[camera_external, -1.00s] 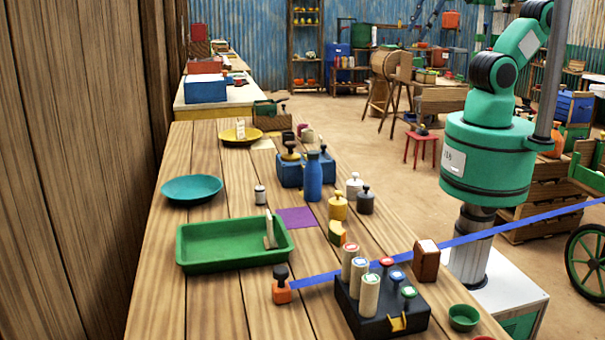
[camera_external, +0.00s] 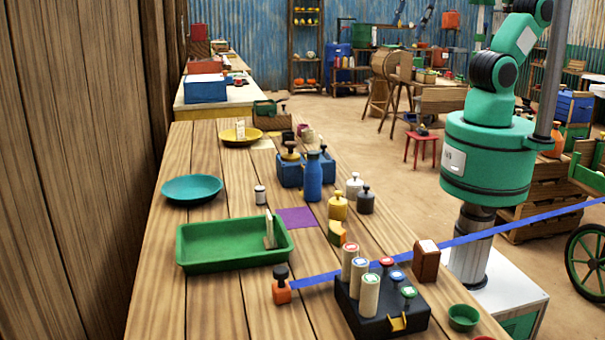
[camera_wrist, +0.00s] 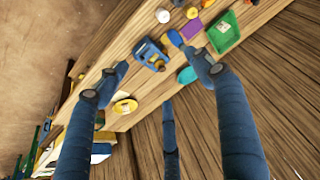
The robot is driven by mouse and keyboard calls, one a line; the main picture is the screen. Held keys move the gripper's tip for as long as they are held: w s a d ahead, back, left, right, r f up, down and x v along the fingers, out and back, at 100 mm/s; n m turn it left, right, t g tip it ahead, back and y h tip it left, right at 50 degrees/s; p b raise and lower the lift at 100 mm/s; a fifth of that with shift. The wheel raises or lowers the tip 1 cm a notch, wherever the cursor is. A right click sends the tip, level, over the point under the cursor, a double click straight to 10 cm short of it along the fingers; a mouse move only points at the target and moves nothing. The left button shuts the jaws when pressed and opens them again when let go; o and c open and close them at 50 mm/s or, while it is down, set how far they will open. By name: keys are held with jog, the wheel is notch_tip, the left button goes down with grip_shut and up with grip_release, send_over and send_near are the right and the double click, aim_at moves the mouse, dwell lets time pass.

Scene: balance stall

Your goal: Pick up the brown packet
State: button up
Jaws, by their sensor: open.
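The brown packet (camera_external: 426,261) is a small upright brown block with a white label on top. In the external view it stands near the table's right edge, just behind the black holder of cylinders. I cannot make it out in the wrist view. My gripper (camera_wrist: 156,62) shows in the wrist view with its blue fingers spread wide and nothing held. It is above the table's far part, near the blue block and the yellow plate, away from the packet. The gripper itself is out of the external view.
A black holder (camera_external: 357,316) with several cylinders stands beside the packet, and a green bowl (camera_external: 463,318) is in front. A blue strap (camera_external: 472,237) crosses behind the packet. A green tray (camera_external: 207,263), blue bottle (camera_external: 312,178) and yellow plate (camera_external: 240,142) stand farther left and back.

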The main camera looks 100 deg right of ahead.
jog(key=w+a+f+g, duration=0.2)
jog(key=w+a, duration=0.8)
jog(key=w, duration=0.1)
jog(key=m+g+p, duration=0.2)
jog(key=g, duration=0.1)
send_over(429, 246)
notch_tip(429, 246, down, 30)
jog(key=shift+w, duration=0.1)
jog(key=shift+f+b, duration=0.35)
jog(key=shift+f, duration=3.95)
